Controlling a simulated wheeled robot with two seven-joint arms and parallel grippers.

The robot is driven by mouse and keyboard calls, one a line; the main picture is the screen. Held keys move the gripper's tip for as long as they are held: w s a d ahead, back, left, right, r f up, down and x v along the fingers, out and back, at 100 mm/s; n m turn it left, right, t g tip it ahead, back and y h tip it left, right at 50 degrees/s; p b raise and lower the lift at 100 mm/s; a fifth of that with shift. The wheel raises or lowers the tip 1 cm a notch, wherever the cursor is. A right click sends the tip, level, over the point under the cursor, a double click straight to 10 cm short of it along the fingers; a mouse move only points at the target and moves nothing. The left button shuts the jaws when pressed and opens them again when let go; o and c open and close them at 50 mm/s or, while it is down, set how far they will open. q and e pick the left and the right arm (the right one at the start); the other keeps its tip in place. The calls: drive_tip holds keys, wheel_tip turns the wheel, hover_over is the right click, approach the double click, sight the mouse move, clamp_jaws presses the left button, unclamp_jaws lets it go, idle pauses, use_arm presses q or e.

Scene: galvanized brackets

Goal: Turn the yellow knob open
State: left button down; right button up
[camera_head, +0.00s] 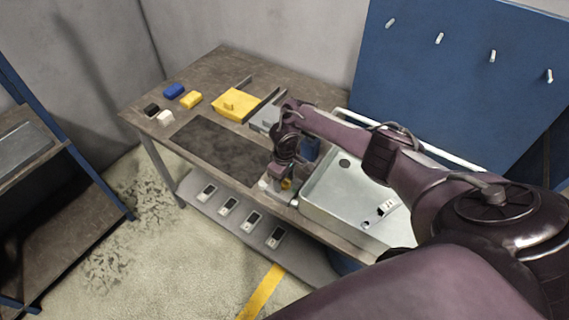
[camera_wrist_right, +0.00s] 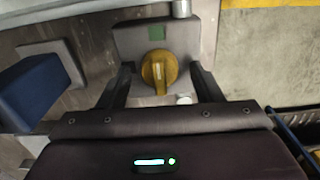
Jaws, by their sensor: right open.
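The yellow knob (camera_wrist_right: 159,71) is round with a pale mark on its raised grip, and sits on a grey plate (camera_wrist_right: 127,38) with a green square above it. In the head view the yellow knob (camera_head: 286,184) shows only as a small patch, mostly hidden by my right gripper. My right gripper (camera_wrist_right: 162,88) is open, with one finger on each side of the knob's lower part. I cannot tell whether the fingers touch it. In the head view the right gripper (camera_head: 279,180) is at the bench's front edge, left of the sink. My left gripper is not in view.
A blue block (camera_wrist_right: 35,90) on a grey base is left of the gripper in the wrist view. The sink basin (camera_head: 327,195) is right of the gripper. Yellow block (camera_head: 236,103), dark mat (camera_head: 215,148) and small blocks lie on the bench; several devices rest on the shelf below.

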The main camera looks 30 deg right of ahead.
wheel_tip(320, 180, up, 8)
drive_tip(key=shift+f, duration=0.2)
idle(0.5)
